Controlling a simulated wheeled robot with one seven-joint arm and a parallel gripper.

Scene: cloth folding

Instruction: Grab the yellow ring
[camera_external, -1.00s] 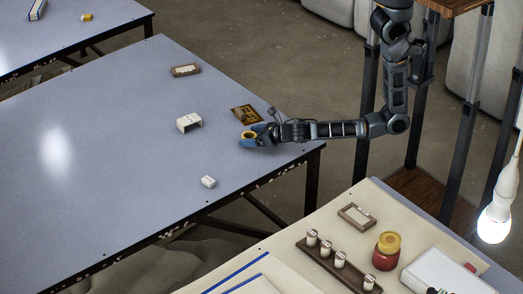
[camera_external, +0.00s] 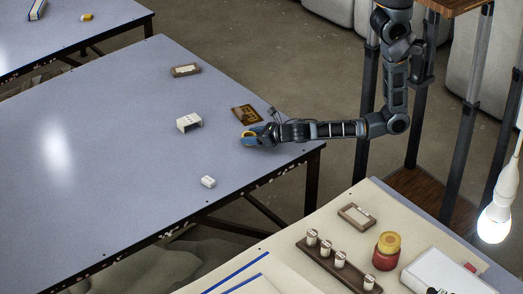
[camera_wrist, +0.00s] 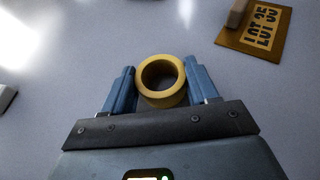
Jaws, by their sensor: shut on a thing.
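The yellow ring (camera_wrist: 161,99) lies between the two blue fingers of my gripper (camera_wrist: 160,92) in the wrist view, with its dark hole facing up. The fingers are shut on its left and right sides. In the external view my gripper (camera_external: 256,137) is low over the right end of the grey-blue table, with a bit of the yellow ring (camera_external: 248,134) showing at its tip. I cannot tell whether the ring still touches the table.
A brown and yellow card (camera_external: 247,114), marked LOT 35 in the wrist view (camera_wrist: 258,29), lies close behind my gripper. A white open box (camera_external: 189,122), a small white block (camera_external: 208,181) and a brown frame (camera_external: 185,70) stand apart. The table's left part is clear.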

